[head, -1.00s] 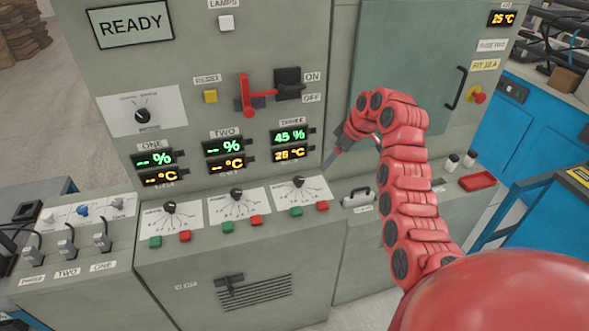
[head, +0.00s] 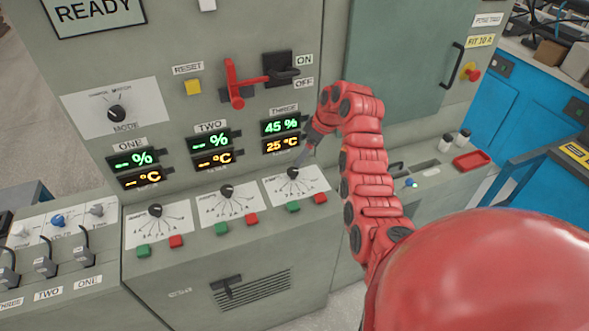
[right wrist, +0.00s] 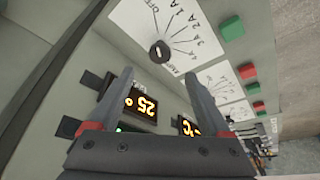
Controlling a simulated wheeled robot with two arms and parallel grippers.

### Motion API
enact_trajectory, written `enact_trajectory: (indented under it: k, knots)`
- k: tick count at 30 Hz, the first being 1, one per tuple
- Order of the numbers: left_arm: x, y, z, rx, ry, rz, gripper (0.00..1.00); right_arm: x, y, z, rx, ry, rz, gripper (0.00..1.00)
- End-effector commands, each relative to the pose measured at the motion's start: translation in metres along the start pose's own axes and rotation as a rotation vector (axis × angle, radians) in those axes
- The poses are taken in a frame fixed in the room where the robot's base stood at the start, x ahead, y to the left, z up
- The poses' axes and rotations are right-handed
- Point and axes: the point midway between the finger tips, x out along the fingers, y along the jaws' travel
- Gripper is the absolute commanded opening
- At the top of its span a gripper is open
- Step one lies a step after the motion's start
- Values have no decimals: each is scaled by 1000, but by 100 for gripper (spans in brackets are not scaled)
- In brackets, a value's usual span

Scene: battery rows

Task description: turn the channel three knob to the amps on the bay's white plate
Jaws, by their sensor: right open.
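The channel three knob (head: 292,172) is a small black round knob on a white dial plate below the THREE displays. It also shows in the right wrist view (right wrist: 160,51), on a dial (right wrist: 180,30) with fanned lines, OFF and amp marks that are partly hard to read. My right gripper (head: 304,160) is close to this knob. In the right wrist view its two fingers (right wrist: 158,75) are apart and empty, with the knob just beyond and between the tips. A white plate (head: 488,20) is at the upper right; its text is too small to read surely. My left gripper is not in view.
Channel one (head: 155,210) and two (head: 226,190) knobs sit to the left. Green (head: 293,207) and red (head: 320,198) buttons lie just below the channel three dial. A red lever (head: 234,88) is above. A yellow label (head: 481,41) and a red tray (head: 471,160) are at the right.

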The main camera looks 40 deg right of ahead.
Motion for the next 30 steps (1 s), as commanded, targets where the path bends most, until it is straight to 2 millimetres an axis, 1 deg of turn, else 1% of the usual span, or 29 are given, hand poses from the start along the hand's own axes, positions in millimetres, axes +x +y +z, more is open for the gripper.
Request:
enact_trajectory:
  k: [1, 3, 10, 15, 21, 30]
  knots:
    - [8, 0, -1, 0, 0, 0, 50, 9, -1, -1, 1, -1, -5, 81]
    - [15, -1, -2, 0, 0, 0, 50, 26, -2, -1, 3, -3, -7, 81]
    - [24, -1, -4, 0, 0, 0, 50, 65, 0, 0, 2, -3, -3, 81]
    - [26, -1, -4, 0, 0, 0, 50, 79, 1, -1, -2, -1, -1, 81]
    - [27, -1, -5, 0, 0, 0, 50, 88, 1, -1, -1, 0, 3, 81]
    - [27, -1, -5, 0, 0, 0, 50, 90, 1, 0, 0, 0, 2, 81]
